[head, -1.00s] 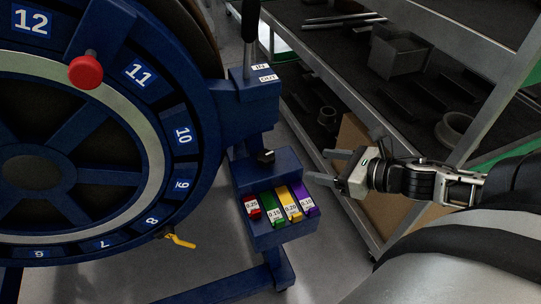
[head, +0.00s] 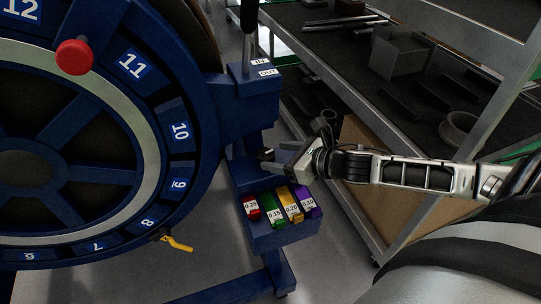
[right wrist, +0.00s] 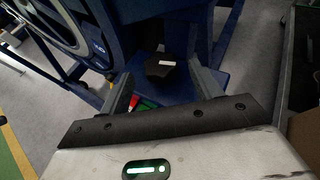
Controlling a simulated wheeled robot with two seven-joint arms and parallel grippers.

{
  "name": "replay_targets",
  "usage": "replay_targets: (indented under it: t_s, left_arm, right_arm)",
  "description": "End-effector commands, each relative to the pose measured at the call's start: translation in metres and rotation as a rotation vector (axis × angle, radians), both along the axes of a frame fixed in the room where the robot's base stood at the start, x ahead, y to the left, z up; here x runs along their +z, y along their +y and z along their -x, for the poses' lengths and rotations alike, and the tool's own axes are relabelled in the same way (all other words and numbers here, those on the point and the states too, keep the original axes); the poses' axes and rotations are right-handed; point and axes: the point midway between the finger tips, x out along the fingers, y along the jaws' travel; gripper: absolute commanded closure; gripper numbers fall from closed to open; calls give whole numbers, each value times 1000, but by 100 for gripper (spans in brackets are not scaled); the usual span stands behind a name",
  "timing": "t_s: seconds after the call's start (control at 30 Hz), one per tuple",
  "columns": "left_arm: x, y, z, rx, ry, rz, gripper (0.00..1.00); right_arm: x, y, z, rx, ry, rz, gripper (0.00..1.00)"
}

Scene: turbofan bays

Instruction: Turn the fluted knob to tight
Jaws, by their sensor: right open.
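The fluted knob (right wrist: 160,65) is black with a small white mark and sits on top of a blue box. In the right wrist view it lies between and just beyond my fingertips. In the head view the knob (head: 266,155) is small and dark, close by my gripper. My right gripper (head: 279,158) reaches in from the right, open and empty. Its two fingers spread to either side of the knob in the wrist view (right wrist: 164,84), and I see no clear contact. My left gripper is out of view.
Colored labeled tabs (head: 278,205) sit in the blue tray just below the knob. A lever post (head: 250,60) rises behind. The large blue numbered wheel (head: 110,140) with a red knob (head: 74,57) fills the left. A metal shelf rack (head: 390,90) stands on the right.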

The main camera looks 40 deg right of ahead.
Motion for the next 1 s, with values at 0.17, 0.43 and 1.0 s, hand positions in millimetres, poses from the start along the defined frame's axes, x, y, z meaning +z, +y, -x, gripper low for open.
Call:
replay_targets:
  t_s: [0.17,0.43,1.0]
  left_arm:
    - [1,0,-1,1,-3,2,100]
    - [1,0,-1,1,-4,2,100]
    - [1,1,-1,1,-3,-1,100]
  right_arm:
    - [-7,7,-18,-2,-2,-2,36]
    - [-12,11,-28,0,0,-1,36]
    - [-12,11,-27,-2,1,-1,80]
